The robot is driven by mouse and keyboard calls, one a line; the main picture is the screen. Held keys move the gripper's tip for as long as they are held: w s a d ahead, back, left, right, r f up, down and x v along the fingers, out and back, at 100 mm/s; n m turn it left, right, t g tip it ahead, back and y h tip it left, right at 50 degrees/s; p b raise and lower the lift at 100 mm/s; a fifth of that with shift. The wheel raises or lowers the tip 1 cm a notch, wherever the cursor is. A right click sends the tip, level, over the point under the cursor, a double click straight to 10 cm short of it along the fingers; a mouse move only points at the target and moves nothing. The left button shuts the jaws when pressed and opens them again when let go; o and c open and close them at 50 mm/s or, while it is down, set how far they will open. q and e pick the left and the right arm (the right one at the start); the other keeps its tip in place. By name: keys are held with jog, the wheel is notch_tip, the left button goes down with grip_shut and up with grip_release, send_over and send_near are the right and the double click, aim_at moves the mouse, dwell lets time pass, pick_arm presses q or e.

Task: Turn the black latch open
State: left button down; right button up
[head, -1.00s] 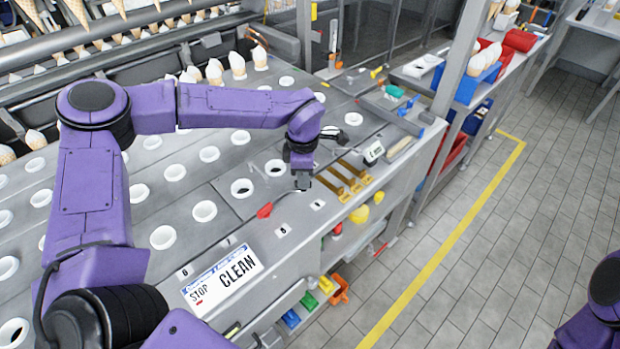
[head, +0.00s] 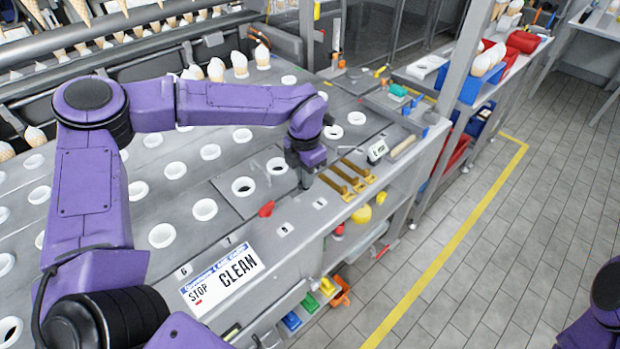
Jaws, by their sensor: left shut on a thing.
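My left gripper (head: 306,182) points down at the grey machine top (head: 240,205), between a red knob (head: 267,209) and several brass bars (head: 343,183). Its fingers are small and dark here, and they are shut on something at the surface. I take this to be the black latch, which is hidden by the fingers and wrist, so its angle cannot be told. A grey plate with two white-ringed holes (head: 243,187) lies just left of the gripper. My right gripper is out of view; only a piece of that arm shows at the right edge.
A white sign reading STOP and CLEAN (head: 222,279) lies on the front edge. A small white display box (head: 377,151) and a beige-handled tool (head: 403,147) lie right of the brass bars. Colored bins (head: 291,320) sit below. The tiled floor at right is clear.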

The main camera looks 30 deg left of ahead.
pick_arm(q)
jog(key=shift+s+f+n, duration=0.25)
jog(key=shift+n, duration=0.05)
jog(key=c, duration=1.2)
grip_release()
jog(key=shift+r, duration=0.1)
jog(key=shift+s+r, duration=0.1)
jog(key=shift+r, duration=0.05)
jog(key=shift+r, duration=0.3)
notch_tip(320, 180, up, 10)
jog(key=shift+f+b, duration=0.1)
jog(key=shift+b, duration=0.85)
